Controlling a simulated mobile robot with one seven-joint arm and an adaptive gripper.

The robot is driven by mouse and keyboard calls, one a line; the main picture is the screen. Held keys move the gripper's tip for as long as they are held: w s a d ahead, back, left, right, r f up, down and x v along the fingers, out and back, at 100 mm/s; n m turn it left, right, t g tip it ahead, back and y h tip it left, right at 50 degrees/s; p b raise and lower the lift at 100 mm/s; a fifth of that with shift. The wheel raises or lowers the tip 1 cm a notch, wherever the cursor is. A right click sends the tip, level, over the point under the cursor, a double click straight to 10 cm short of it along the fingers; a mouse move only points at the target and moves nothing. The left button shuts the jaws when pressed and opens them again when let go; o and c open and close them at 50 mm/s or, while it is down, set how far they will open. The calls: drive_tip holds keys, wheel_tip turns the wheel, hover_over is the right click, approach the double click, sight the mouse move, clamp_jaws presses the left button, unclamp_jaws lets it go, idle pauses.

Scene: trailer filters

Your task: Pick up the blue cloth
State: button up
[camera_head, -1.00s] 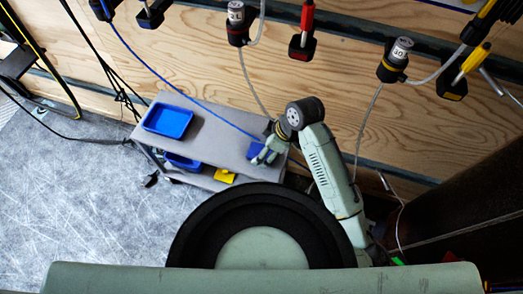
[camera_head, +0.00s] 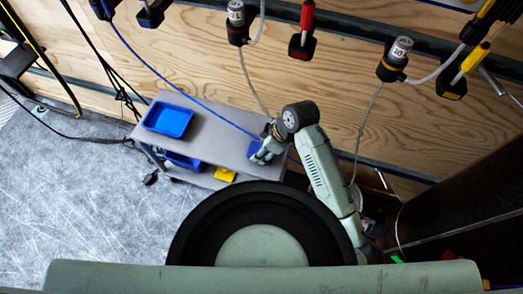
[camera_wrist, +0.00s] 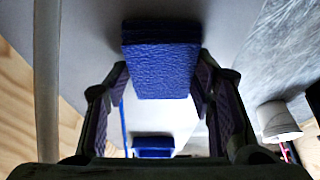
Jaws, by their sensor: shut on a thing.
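The blue cloth (camera_wrist: 160,68) is a thick, folded, textured block between the two fingertips of my gripper (camera_wrist: 160,82) in the wrist view. The fingers press on its left and right sides. In the head view the cloth (camera_head: 254,148) shows at the right end of the grey cart top (camera_head: 215,135), partly hidden by my gripper (camera_head: 262,154). I cannot tell whether the cloth still touches the cart top.
A blue tray (camera_head: 168,120) sits at the left end of the cart top. A blue bin (camera_head: 183,161) and a yellow item (camera_head: 225,174) are on the lower shelf. A wooden wall (camera_head: 330,95) with hanging tools and hoses stands behind. The floor at left is mostly clear.

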sight(257, 149)
drive_tip(key=shift+c, duration=1)
drive_tip(key=shift+r, duration=0.1)
drive_tip(key=shift+r+p, duration=0.4)
drive_tip(key=shift+r, duration=0.25)
wheel_tip(257, 149, up, 2)
drive_tip(key=shift+r+p, duration=0.25)
drive_tip(key=shift+p, duration=0.4)
drive_tip(key=s+b, duration=0.2)
drive_tip(key=s+a+b, duration=0.1)
drive_tip(key=s, duration=0.1)
drive_tip(key=s+b, duration=0.2)
drive_tip(key=s, duration=0.1)
drive_tip(key=shift+a+f+b, duration=0.15)
drive_tip(key=shift+f+b, duration=0.15)
drive_tip(key=s+a+r+p, duration=0.1)
drive_tip(key=s+a+p, duration=0.1)
drive_tip(key=s+p, duration=0.5)
drive_tip(key=shift+s+r, duration=0.35)
drive_tip(key=shift+s, duration=0.45)
